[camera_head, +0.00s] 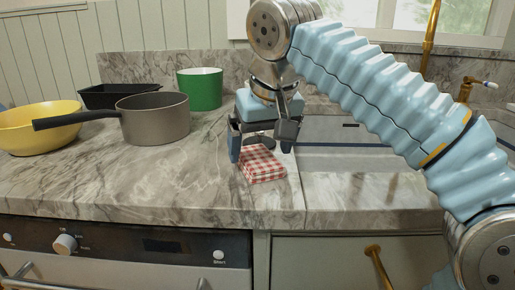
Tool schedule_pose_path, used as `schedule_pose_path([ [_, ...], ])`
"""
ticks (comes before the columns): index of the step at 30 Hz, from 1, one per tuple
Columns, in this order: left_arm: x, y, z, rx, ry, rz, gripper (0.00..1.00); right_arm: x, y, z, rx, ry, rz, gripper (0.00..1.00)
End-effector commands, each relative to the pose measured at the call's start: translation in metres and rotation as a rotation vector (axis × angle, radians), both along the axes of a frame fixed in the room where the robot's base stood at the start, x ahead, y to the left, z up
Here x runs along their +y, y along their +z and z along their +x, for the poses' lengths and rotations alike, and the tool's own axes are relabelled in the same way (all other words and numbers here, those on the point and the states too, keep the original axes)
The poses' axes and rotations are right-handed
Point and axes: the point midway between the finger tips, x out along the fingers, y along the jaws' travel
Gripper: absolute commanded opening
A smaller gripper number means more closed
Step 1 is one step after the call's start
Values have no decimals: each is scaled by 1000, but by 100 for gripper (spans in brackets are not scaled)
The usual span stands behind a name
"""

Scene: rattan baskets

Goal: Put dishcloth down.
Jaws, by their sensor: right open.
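The dishcloth (262,165) is a folded, red and white checked cloth. It lies on the marble counter (190,190), close to the front edge and left of the sink. My right gripper (262,150) points down right at the cloth, with its fingers open. One finger is at the cloth's left side and the other is above its far right side. I cannot tell whether the fingers touch the cloth. My left gripper is not in view.
A grey saucepan (155,120), a yellow bowl (40,128), a black tray (108,96) and a green pot (200,90) stand on the counter to the left. The sink (345,131) is on the right, with a brass tap (431,38) behind. The counter's front left is clear.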

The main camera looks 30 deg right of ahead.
Motion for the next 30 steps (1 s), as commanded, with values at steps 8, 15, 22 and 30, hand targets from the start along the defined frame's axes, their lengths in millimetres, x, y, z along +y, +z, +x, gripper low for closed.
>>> schedule_pose_path([
  [8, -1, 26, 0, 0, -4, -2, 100, 6, 67, -23, -7, 6, 3, 94],
  [15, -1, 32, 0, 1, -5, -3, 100, 8, 92, -35, -8, 6, 3, 94],
  [22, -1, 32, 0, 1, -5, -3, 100, 8, 94, -37, -8, 6, 3, 94],
  [30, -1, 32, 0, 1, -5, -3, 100, 8, 94, -37, -7, 7, 3, 94],
])
